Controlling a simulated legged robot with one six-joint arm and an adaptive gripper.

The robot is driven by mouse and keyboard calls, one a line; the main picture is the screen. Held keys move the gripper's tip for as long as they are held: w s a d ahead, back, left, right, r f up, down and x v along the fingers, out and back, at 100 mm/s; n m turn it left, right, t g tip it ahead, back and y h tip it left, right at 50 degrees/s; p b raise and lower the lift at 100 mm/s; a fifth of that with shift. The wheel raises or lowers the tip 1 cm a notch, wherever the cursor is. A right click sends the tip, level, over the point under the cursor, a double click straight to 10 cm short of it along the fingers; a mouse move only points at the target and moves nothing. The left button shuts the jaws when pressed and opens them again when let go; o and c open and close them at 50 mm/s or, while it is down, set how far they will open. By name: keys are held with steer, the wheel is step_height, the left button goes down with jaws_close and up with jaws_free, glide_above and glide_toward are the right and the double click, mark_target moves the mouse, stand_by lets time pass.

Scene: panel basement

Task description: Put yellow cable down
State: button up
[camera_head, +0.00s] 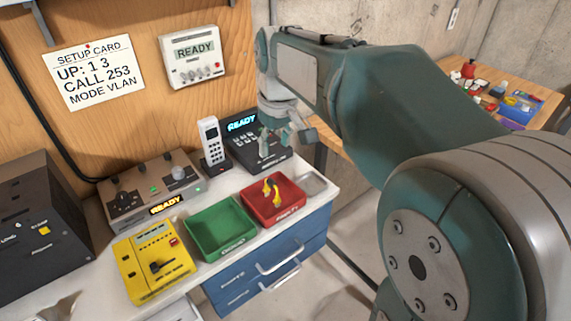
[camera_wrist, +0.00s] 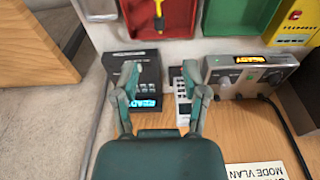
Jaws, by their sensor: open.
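The yellow cable (camera_head: 271,191) lies in the red tray (camera_head: 290,211), partly over its back wall in the head view. In the wrist view the yellow cable (camera_wrist: 158,14) shows inside the red tray (camera_wrist: 178,27) at the top edge, cut off by the frame. My gripper (camera_head: 285,140) is open and empty above the black phone with the lit READY display (camera_head: 270,160). In the wrist view my gripper (camera_wrist: 157,78) has its two fingers spread, with nothing between them. The cable is apart from the fingers.
A green tray (camera_head: 218,232) stands left of the red one, and a yellow device (camera_head: 150,265) further left. A grey box with knobs (camera_head: 150,190) and a white cordless handset (camera_head: 211,140) stand behind. A setup card (camera_head: 93,72) hangs on the wooden wall. A second table stands at right.

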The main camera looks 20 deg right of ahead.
steer(key=s+f+m+t, duration=0.1)
steer(key=s+f+t, duration=0.1)
steer(key=s, duration=0.7)
steer(key=s+f+m+t, duration=0.2)
steer(key=s, duration=0.8)
steer(key=shift+a+f, duration=0.2)
steer(key=shift+f, duration=0.15)
steer(key=shift+a, duration=0.1)
